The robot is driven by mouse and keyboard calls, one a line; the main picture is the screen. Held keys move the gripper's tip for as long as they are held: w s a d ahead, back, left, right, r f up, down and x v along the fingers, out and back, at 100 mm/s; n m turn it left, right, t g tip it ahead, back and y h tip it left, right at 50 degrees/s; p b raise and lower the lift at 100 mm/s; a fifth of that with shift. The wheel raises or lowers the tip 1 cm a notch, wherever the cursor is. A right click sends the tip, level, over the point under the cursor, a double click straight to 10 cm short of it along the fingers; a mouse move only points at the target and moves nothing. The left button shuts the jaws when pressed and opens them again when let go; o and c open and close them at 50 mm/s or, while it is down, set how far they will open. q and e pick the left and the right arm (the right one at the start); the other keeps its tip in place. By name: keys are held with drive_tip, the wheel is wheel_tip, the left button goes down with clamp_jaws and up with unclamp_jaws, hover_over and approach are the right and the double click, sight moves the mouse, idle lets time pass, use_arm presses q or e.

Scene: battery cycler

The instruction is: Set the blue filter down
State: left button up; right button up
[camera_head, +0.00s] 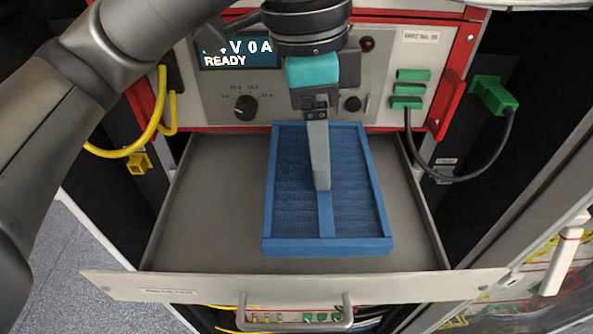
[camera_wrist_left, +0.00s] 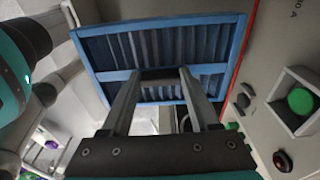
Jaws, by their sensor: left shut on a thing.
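The blue filter (camera_head: 328,246) is a rectangular frame with a pleated dark blue panel and a middle bar. In the head view it is at or over the open grey drawer (camera_head: 205,215), right of the drawer's middle. My left gripper (camera_head: 322,186) reaches down from above and is shut on the filter's middle bar. In the left wrist view the filter (camera_wrist_left: 105,76) lies beyond the two fingers of my left gripper (camera_wrist_left: 165,75), which meet its middle bar. I cannot tell whether the filter touches the drawer floor. My right gripper is not in view.
The red-edged cycler panel (camera_head: 385,50) with a display, knob (camera_head: 246,107) and green sockets stands behind the drawer. A yellow cable (camera_head: 160,105) hangs left, and a black cable with a green plug (camera_head: 493,94) right. The drawer's left part is bare.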

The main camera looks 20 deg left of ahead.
use_arm(q)
drive_tip(key=f, duration=0.5)
drive_tip(key=shift+s+f, duration=0.25)
drive_tip(key=shift+w+f+b, duration=0.1)
drive_tip(key=shift+f+b, duration=0.2)
drive_tip(key=shift+f, duration=0.3)
wheel_tip(320, 180, down, 3)
drive_tip(key=shift+f, duration=0.1)
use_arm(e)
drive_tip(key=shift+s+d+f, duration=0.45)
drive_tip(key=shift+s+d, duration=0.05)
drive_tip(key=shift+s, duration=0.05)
use_arm(q)
drive_tip(key=shift+f, duration=0.1)
drive_tip(key=o, duration=1.4)
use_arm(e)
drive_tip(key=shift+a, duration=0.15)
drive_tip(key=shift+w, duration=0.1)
use_arm(q)
drive_tip(key=r, duration=0.4)
drive_tip(key=a+r, duration=0.1)
drive_tip(key=r, duration=0.7)
drive_tip(key=shift+a+r+p, duration=0.1)
drive_tip(key=shift+a+p, duration=0.05)
drive_tip(key=shift+p, duration=0.2)
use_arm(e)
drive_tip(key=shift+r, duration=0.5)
